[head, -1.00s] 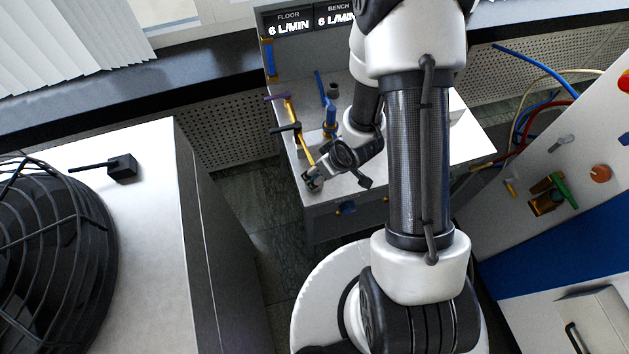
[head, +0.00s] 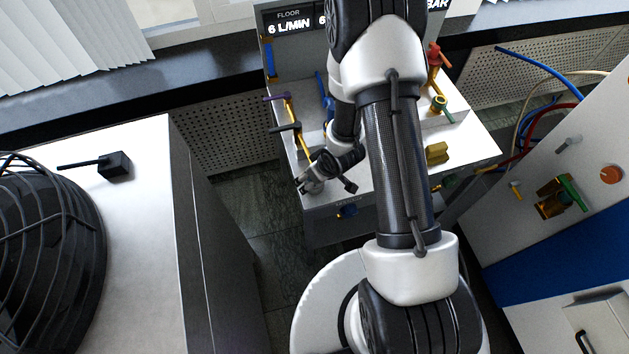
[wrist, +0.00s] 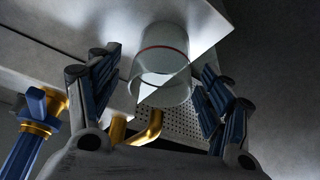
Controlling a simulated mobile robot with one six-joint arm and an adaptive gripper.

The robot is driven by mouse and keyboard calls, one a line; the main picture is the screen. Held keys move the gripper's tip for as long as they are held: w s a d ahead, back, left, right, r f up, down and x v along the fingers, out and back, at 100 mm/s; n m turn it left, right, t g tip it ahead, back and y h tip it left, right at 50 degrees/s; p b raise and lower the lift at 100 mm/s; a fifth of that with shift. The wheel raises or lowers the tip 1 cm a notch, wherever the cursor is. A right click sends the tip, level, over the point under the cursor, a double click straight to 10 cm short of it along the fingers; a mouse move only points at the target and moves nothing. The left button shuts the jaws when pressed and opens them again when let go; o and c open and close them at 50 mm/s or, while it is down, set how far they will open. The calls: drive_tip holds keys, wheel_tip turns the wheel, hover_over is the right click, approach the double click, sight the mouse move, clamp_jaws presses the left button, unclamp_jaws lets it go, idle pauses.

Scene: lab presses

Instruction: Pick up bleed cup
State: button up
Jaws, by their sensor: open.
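The bleed cup (wrist: 163,55) is a clear, open cylinder with a red line round it. In the wrist view it sits at upper middle, at the edge of the white bench's underside, between and beyond the spread fingers of my gripper (wrist: 160,72). The fingers show gaps on both sides and do not hold it. I cannot make out the cup in the head view.
In the wrist view a blue-handled valve (wrist: 30,130) and a brass pipe (wrist: 148,130) lie left of and below the cup. A brass rod with levers (head: 296,130) stands close behind my gripper. A grey cabinet (head: 150,230) with a caged fan is at left, with open floor between.

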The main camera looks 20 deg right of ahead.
drive_tip(key=shift+c, duration=0.6)
drive_tip(key=c, duration=1.1)
drive_tip(key=shift+c, duration=0.2)
drive_tip(key=shift+w+r, duration=0.1)
drive_tip(key=shift+r, duration=0.05)
